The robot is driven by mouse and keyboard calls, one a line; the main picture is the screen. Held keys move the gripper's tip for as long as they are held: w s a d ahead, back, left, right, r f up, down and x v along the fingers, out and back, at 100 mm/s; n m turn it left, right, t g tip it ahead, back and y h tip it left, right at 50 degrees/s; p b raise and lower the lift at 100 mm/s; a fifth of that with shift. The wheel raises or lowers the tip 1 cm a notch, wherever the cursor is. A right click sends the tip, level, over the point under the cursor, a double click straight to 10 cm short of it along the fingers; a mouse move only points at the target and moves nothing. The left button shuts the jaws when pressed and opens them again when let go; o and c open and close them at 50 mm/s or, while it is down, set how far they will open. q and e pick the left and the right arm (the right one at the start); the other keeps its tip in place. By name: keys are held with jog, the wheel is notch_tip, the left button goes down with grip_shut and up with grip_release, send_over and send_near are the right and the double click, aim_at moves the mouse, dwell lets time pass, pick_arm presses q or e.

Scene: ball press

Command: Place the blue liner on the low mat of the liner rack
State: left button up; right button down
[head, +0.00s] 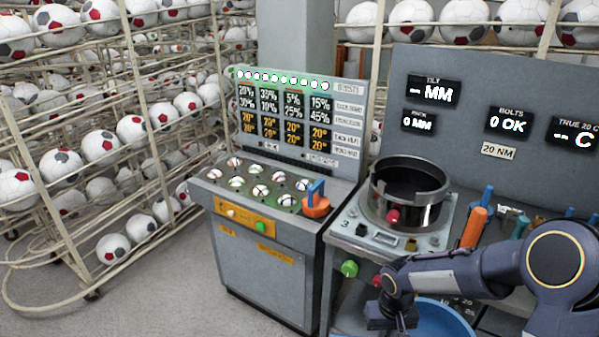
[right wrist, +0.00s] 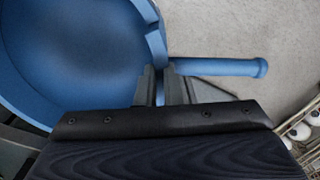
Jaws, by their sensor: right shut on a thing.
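The blue liner (head: 447,316) is a round blue bowl-like piece at the bottom of the head view, partly cut off by the frame edge and partly behind my right arm. In the right wrist view the liner (right wrist: 75,50) fills the upper left, with a blue bar-like handle (right wrist: 225,67) sticking out to the right. My right gripper (right wrist: 164,80) is shut on the liner at its rim, near the handle's root. In the head view the right gripper (head: 392,322) is at the bottom, at the liner's left side. My left gripper, the liner rack and its low mat cannot be made out.
A press station with a round metal chamber (head: 408,190) stands behind the liner. Tools with orange and blue handles (head: 474,228) are to its right. A grey console (head: 265,275) stands left of it. Ball racks (head: 100,150) line the left. Grey floor (head: 150,295) is open in front.

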jog(key=shift+a+r, duration=0.1)
dwell(0.5)
pick_arm(q)
jog(key=w+d+m+t+h, duration=0.1)
jog(key=w+d+m+t, duration=0.1)
jog(key=w+d+m, duration=1)
jog(key=w+d+m+g+h, duration=0.1)
jog(key=w+d+m+h, duration=0.25)
jog(key=d+m, duration=0.7)
jog(key=d+f+n+t+h, duration=0.4)
jog(key=d+f+n+h, duration=0.3)
jog(key=d+f+n, duration=0.3)
jog(key=x, duration=1.1)
jog(key=shift+f, duration=0.4)
pick_arm(e)
jog(key=w+a+r+n, duration=0.4)
jog(key=a+r+n, duration=0.4)
jog(key=a, duration=0.6)
notch_tip(320, 180, up, 2)
jog(key=shift+a, duration=0.3)
